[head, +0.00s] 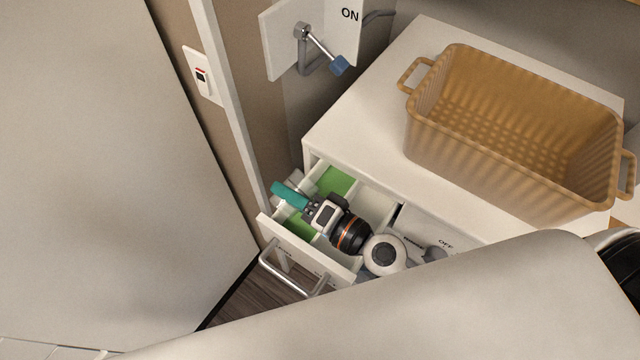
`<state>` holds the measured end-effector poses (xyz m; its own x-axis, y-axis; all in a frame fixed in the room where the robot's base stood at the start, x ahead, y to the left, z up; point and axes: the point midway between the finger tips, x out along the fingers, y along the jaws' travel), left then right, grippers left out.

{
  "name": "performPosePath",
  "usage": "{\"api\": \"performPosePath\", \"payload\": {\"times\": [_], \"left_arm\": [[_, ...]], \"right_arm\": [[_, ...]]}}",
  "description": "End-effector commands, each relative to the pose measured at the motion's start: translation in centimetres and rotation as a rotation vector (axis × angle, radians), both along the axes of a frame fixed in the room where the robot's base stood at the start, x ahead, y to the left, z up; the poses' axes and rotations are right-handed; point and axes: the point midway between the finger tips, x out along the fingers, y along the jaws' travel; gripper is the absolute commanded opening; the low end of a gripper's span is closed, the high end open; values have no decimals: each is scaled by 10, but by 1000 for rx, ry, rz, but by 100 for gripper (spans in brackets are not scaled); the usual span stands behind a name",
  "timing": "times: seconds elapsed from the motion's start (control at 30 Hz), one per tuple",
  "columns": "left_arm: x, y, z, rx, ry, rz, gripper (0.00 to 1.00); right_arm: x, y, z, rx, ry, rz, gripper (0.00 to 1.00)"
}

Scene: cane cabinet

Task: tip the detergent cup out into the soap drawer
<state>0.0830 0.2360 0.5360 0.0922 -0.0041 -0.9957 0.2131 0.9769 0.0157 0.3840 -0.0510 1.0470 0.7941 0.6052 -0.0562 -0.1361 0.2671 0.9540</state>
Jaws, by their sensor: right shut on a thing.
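The soap drawer (328,266) is pulled out of the white washer front, with a metal bar handle on its face. Green shows on the floor of its left compartment, on both sides of my gripper. My right gripper (308,204) is over this open drawer, shut on the teal detergent cup (289,194). The cup appears tilted onto its side above the left compartment. Its mouth and contents are not clear. My wrist hides part of the drawer's middle and right. My left gripper is not in view.
A tan wicker basket (500,150) stands on the white washer top (365,125). A tap with a blue end (339,66) sticks out from the wall above. A wall switch (202,77) and a narrow post are left of the drawer. A large pale panel fills the left.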

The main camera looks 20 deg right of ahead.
Motion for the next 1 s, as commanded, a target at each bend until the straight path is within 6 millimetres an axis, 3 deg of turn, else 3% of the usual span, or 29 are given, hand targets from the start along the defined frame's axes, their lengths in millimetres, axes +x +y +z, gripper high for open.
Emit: {"api": "performPosePath", "payload": {"times": [0.07,0.27,0.43,0.53,1.0], "left_arm": [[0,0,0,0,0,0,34],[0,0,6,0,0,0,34],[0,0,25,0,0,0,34],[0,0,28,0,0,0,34],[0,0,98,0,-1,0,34]], "right_arm": [[-2,3,-9,-144,-69,6,17],[-2,3,-6,-181,-89,3,17],[-2,4,4,-290,-143,4,17],[-2,3,-8,-421,-205,7,17],[-11,23,17,-771,-380,4,17]]}}
